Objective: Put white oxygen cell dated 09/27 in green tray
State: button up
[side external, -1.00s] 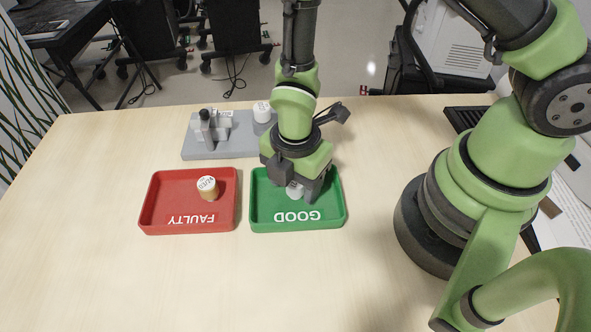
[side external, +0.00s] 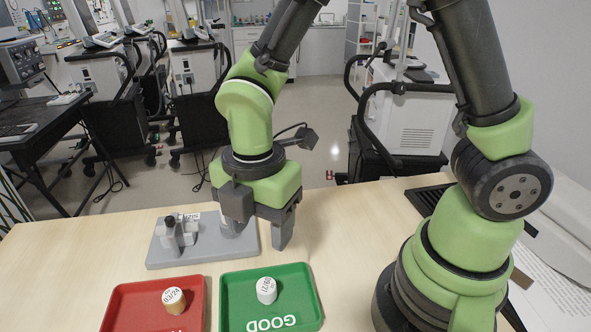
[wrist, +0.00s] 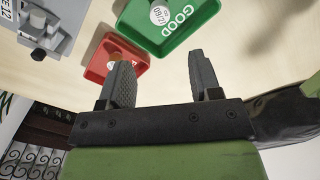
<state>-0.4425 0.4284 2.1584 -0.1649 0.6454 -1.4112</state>
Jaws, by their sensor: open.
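A white oxygen cell (side external: 266,291) stands upright in the green tray (side external: 300,293) marked GOOD; its top label is too small to read surely. The wrist view also shows this white cell (wrist: 160,13) in the green tray (wrist: 143,35). My gripper (side external: 260,232) is open, raised above the table behind the green tray, near the right end of the grey fixture. In the wrist view nothing sits between the fingers (wrist: 158,75). A pale cylinder at the fixture's right end is partly hidden behind my gripper.
The red tray (side external: 126,304) marked FAULTY lies left of the green tray and holds a tan cell (side external: 174,300) labelled 03/24. The grey fixture (side external: 170,260) with a dark-knobbed clamp stands behind the trays. The table right of the green tray is clear.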

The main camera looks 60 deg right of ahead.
jog(key=s+d+r+m+t+y, duration=0.1)
jog(key=s+d+r+m+t, duration=0.2)
jog(key=r+m, duration=0.5)
jog(key=s+d+r+m+t+y, duration=0.1)
jog(key=s+d+r+m+t, duration=0.3)
jog(key=r+m, duration=0.4)
jog(key=shift+s+d+m, duration=0.65)
jog(key=shift+s+m, duration=0.25)
jog(key=shift+m, duration=2.9)
jog(key=shift+r, duration=0.1)
